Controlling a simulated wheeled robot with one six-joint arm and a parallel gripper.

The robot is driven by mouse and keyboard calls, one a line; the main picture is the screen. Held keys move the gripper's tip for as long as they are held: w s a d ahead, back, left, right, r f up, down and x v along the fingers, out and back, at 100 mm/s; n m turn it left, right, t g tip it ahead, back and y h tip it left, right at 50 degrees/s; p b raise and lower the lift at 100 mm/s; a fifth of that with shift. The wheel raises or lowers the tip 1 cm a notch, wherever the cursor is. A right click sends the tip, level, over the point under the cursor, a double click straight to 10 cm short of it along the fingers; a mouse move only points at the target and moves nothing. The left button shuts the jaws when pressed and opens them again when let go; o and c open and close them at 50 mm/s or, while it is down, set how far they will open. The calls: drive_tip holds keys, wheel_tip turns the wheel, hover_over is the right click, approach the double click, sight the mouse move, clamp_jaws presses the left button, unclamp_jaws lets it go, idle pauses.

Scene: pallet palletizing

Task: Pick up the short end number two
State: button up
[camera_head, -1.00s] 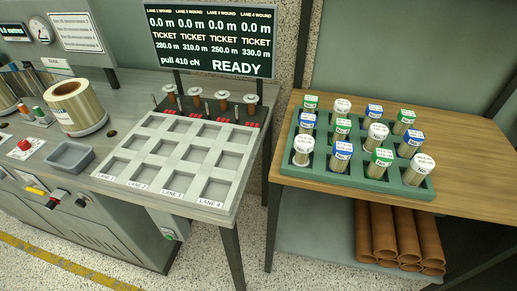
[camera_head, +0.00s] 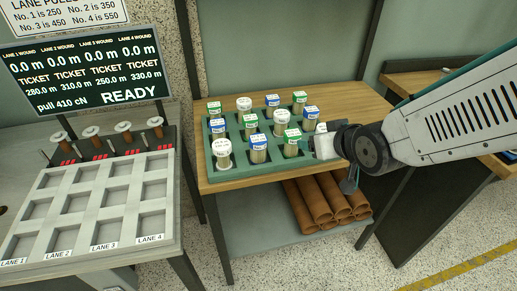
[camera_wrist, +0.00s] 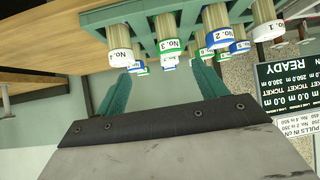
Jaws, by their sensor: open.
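The short ends are small spools with labelled caps standing in a green rack (camera_head: 245,177) on a wooden table. A green-labelled spool (camera_wrist: 168,46) reads No. 3, and a white-capped one (camera_wrist: 268,30) reads No. 1. My gripper (camera_wrist: 160,72) is open and empty, its fingers short of the near row.
A grey tray (camera_head: 38,205) with empty pockets and lane labels stands at the left. Behind it is a screen (camera_head: 85,75) reading READY. Brown tubes (camera_head: 320,203) lie on the shelf below the rack. The wooden table (camera_head: 345,103) is clear behind the rack.

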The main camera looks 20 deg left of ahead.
sight(261, 141)
drive_tip(key=a+f+y, duration=0.1)
drive_tip(key=a, duration=0.2)
drive_tip(key=s+a+f+n+y, duration=0.1)
drive_tip(key=a, duration=0.3)
drive_tip(key=s+a+f+n+y, duration=0.1)
drive_tip(key=a, duration=0.3)
drive_tip(key=shift+s+a+f+t+y, duration=0.2)
drive_tip(key=shift+f+t+y, duration=0.1)
drive_tip(key=shift+f+t, duration=0.1)
drive_tip(key=x, duration=0.7)
drive_tip(key=shift+w, duration=0.2)
drive_tip(key=shift+c, duration=0.3)
drive_tip(key=c, duration=1)
drive_tip(key=shift+r, duration=0.1)
drive_tip(key=shift+c, duration=0.2)
